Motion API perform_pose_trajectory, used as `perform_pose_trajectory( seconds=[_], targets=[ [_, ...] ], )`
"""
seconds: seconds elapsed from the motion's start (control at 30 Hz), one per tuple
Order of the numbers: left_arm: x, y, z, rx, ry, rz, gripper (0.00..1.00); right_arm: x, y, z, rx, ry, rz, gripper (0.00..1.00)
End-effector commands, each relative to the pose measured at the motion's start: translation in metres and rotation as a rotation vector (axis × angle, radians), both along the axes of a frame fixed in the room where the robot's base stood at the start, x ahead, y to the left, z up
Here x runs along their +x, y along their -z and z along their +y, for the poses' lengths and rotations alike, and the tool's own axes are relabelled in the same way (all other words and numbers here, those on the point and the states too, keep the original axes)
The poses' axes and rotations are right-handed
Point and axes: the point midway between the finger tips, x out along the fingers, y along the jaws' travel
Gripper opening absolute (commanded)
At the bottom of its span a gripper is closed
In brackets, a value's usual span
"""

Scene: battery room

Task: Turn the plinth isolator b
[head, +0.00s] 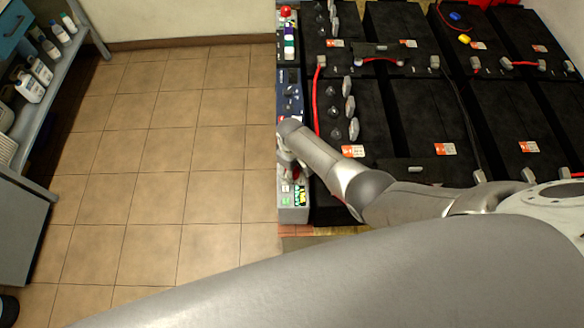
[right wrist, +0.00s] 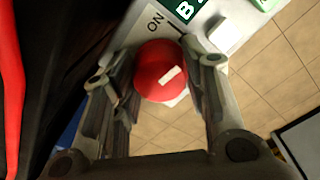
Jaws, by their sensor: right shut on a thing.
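The plinth isolator B is a round red knob (right wrist: 158,68) with a white mark, in the right wrist view. The mark lies slantwise, its upper end to the right. A printed "ON" (right wrist: 155,21) and a green plate with a white B (right wrist: 186,9) are on the grey panel (right wrist: 232,25) just beyond it. My right gripper (right wrist: 158,85) is shut on the knob, one finger on each side. In the head view my right gripper (head: 292,165) is at the near part of the plinth (head: 294,212), mostly hidden by its own arm. My left gripper is not in view.
Black batteries (head: 430,115) with red cables fill the right side. Another red knob (head: 286,12) stands at the plinth's far end. A shelf with bottles (head: 30,88) is at left. The tiled floor (head: 150,190) between is clear.

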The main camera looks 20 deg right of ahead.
Motion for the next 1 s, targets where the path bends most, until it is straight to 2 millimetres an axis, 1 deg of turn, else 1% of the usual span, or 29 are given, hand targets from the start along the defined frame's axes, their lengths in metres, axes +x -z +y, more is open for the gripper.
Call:
perform_pose_trajectory(
  seconds=[0.1,0.33,0.83,0.87,1.0],
  targets=[
    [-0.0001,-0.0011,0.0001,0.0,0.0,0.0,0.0,0.0005,-0.0005,-0.0002,0.0,-0.058,-0.002,0.17],
    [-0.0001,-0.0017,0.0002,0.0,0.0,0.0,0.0,0.0007,-0.0004,-0.0004,0.0,-0.124,-0.002,0.17],
    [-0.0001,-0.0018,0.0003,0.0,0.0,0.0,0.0,0.0007,-0.0003,-0.0001,0.0,-0.142,-0.002,0.17],
    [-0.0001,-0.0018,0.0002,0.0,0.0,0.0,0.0,0.0007,-0.0003,-0.0001,0.0,-0.142,-0.002,0.42],
    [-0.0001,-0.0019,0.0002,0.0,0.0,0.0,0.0,0.0006,-0.0003,-0.0001,0.0,-0.142,-0.001,0.6]
  ],
)
